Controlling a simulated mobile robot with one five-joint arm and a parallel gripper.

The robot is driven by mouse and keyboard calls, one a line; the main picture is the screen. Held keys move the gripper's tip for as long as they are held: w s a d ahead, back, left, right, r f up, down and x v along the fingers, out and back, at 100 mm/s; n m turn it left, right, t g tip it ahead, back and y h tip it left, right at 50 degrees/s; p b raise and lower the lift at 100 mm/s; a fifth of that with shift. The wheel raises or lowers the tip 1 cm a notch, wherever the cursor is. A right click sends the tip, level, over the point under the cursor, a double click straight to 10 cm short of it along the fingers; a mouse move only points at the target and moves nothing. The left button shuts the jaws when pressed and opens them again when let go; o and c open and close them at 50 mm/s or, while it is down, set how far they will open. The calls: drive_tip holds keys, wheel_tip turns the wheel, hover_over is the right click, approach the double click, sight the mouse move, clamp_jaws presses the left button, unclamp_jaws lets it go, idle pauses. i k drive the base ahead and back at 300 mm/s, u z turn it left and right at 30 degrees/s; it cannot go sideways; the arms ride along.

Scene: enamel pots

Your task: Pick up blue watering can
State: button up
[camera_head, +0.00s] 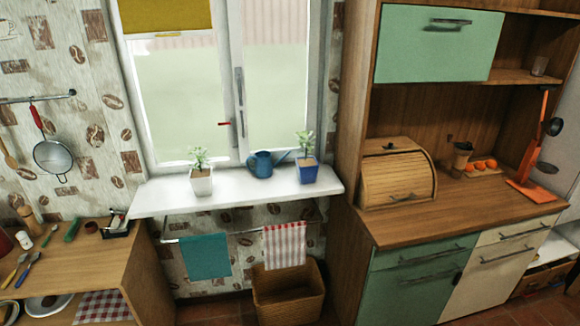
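The blue watering can (262,165) stands upright on the white windowsill (240,190), close to the window. Its spout points right, towards the plant in the blue pot (308,174). Its handle side is on the left. A plant in a white pot (201,184) stands to its left with a gap between them.
A wooden cabinet (350,110) rises right of the sill. A roll-top bread box (398,178) and an orange stand-like object (532,150) are on its counter. Towels hang from a rail below the sill, above a wicker basket (288,296). A wooden table (95,262) stands left.

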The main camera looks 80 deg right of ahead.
sight(263, 168)
drive_tip(key=z, duration=2.65)
